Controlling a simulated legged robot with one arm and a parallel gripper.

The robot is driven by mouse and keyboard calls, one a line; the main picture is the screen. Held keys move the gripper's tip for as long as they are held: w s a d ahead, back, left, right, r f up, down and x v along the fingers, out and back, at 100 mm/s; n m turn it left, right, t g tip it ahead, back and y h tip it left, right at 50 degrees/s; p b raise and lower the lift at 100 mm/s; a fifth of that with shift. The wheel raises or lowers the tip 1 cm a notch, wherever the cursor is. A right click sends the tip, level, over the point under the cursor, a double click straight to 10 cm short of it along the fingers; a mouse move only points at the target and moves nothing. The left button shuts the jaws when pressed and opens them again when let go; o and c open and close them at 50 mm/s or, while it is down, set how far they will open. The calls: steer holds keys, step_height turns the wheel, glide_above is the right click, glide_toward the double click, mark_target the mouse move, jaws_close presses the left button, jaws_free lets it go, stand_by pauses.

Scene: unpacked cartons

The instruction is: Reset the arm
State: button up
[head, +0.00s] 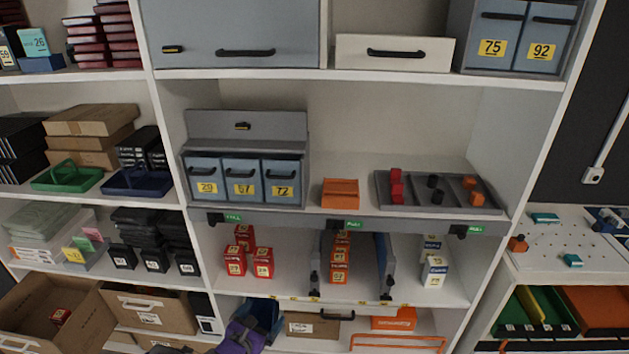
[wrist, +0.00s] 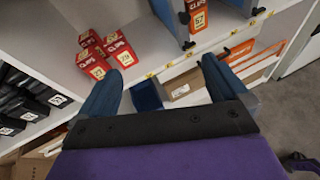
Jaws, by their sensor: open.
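My gripper (wrist: 160,90) is open and empty in the wrist view, with its two blue fingers spread apart in front of the lower shelves. In the head view my purple and blue gripper (head: 250,328) shows at the bottom, below the shelf with the red clip boxes. Red boxes marked CLIPS (wrist: 105,48) stand on the shelf above and beyond the fingers in the wrist view. The same red boxes (head: 248,258) stand on the left of that shelf in the head view. The fingers appear apart from them.
An open cardboard carton (head: 48,312) stands at the lower left with a red box inside. Orange boxes (head: 340,262) stand between grey dividers on the middle shelf. An orange wire rack (head: 398,342) is at the lower right.

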steer(key=s+d+r+m+g+h, duration=0.1)
steer(key=d+r+m+g+h, duration=0.15)
steer(key=d+r+m, duration=0.5)
steer(key=s+d+r+m+g+h, duration=0.2)
steer(key=d+r+g, duration=0.15)
steer(key=d, duration=0.65)
steer(key=s+d+r+m+g+h, duration=0.1)
steer(key=d+r+m+g+h, duration=0.15)
steer(key=d+r+m, duration=0.5)
steer(key=s+d+r+m+g+y, duration=0.1)
steer(key=s+d+m+g+y, duration=0.2)
steer(key=s+d, duration=0.5)
steer(key=s+d+r+m+g+y, duration=0.1)
steer(key=s+d+r+m+g, duration=0.25)
steer(key=s, duration=0.85)
steer(key=s+a+m+y, duration=0.7)
steer(key=s+a, duration=0.1)
steer(key=s, duration=0.4)
steer(key=shift+y, duration=0.3)
steer(key=shift+s+a+f, duration=0.1)
steer(key=shift+c, duration=0.3)
